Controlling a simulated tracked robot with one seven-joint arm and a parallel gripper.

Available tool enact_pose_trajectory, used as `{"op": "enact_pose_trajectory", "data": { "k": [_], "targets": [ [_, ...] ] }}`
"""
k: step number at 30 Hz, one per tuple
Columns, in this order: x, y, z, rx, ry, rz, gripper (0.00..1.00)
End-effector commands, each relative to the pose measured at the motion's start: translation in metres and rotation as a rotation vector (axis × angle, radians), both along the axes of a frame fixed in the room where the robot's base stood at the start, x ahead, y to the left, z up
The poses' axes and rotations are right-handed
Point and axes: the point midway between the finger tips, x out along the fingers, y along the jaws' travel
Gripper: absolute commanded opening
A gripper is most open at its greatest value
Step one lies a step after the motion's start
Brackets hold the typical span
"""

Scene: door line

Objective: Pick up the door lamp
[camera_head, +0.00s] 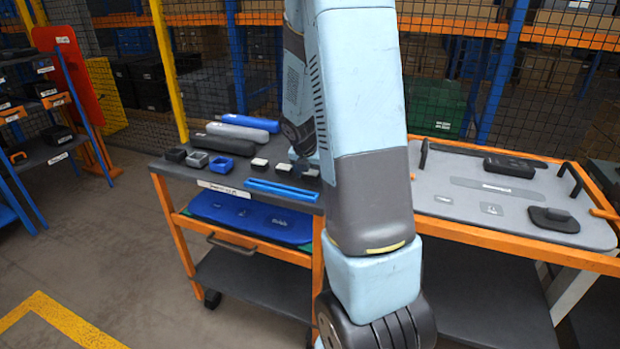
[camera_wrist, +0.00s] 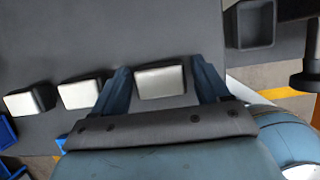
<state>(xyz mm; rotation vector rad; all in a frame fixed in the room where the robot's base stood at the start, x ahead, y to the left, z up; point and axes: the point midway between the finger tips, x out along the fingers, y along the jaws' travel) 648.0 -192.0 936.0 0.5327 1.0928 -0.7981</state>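Several small blocks with white tops and dark sides, which look like the door lamps, stand in a row on the dark cart top. The right one in the wrist view (camera_wrist: 160,83) lies between the fingers of my gripper (camera_wrist: 160,70). Gaps show on both sides, so the gripper is open around it and not closed on it. Two more lamps, a middle one (camera_wrist: 79,94) and a left one (camera_wrist: 29,100), lie left of the fingers. In the head view a white-topped lamp (camera_head: 260,163) shows left of my gripper, which is mostly hidden by my arm.
The cart top (camera_head: 175,165) also holds dark and blue small boxes (camera_head: 221,166), a blue strip tray (camera_head: 282,190) and long handle-like parts (camera_head: 238,132). A grey door panel (camera_head: 455,205) lies on an orange-framed cart at right. A dark open box (camera_wrist: 250,22) is right of the fingers.

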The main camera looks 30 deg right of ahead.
Motion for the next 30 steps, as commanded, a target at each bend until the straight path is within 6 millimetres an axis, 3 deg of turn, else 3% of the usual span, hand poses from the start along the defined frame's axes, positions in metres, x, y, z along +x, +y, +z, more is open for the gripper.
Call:
{"op": "enact_pose_trajectory", "data": {
  "k": [2,13,23,30],
  "targets": [
    [0.000,0.000,0.000,0.000,0.000,0.000,0.67],
    [0.000,0.000,0.000,0.000,0.000,-0.001,0.32],
    [0.000,0.000,0.005,-0.001,-0.003,-0.001,0.32],
    [-0.003,-0.001,0.036,-0.001,-0.004,-0.002,0.32]
  ]
}}
